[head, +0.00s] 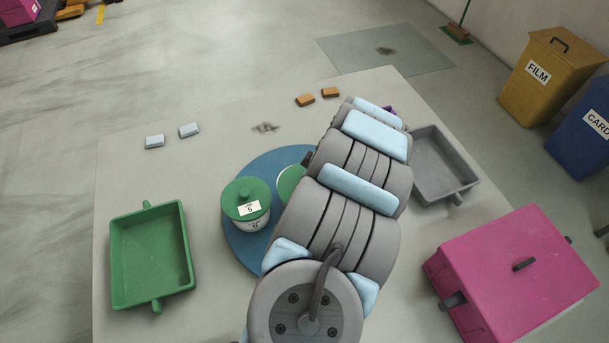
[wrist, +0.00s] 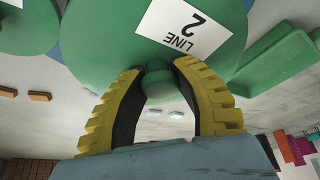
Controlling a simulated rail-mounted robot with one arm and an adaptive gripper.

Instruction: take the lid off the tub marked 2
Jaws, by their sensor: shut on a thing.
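In the wrist view my gripper (wrist: 160,80) is shut on the round knob (wrist: 158,86) of a green lid (wrist: 95,40). Its label (wrist: 185,28) reads LINE 2. Whether this lid sits on its tub or is raised cannot be told. In the head view my arm hides the gripper. One green-lidded white tub (head: 246,202), whose label seems to read 5, stands on a blue round mat (head: 240,244). Another green lid (head: 289,184) shows partly beside it, mostly behind my arm; its number is hidden.
A green tray (head: 150,255) lies at the table's left, a grey tray (head: 441,160) at the right. A pink box (head: 515,270) is at the lower right. Light blue blocks (head: 189,130) and orange blocks (head: 330,92) lie toward the back.

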